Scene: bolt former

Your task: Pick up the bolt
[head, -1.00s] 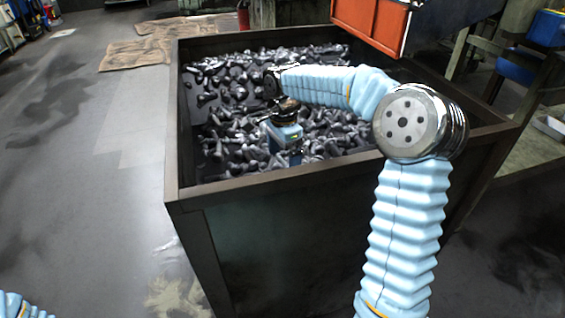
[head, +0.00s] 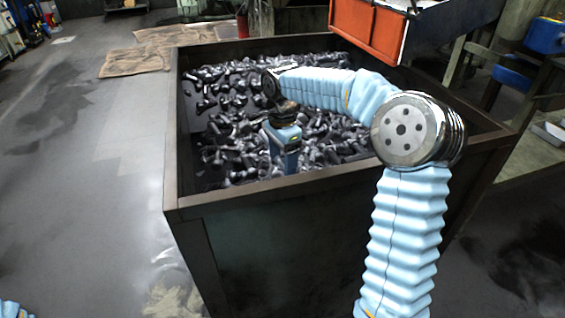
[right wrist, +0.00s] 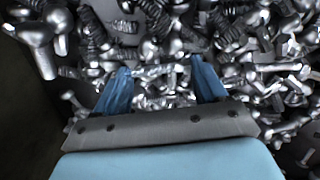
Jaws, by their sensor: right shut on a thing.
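Many loose grey metal bolts (head: 235,95) lie heaped in a large dark bin, in the head view. My right gripper (head: 289,168) hangs down into the bin close to its near wall; its fingertips are not clear in that view. In the right wrist view, the two blue fingers of the right gripper (right wrist: 163,75) point into the pile, shut on a bolt (right wrist: 155,71) that lies crosswise between them. Other bolts crowd around and behind it, so its exact outline is hard to tell. My left gripper is out of view.
The dark bin (head: 320,180) has high walls, and its near rim is just in front of my right gripper. An orange container (head: 370,30) stands beyond the far right corner. Brown mats (head: 135,62) lie on the floor at back left. The left floor is clear.

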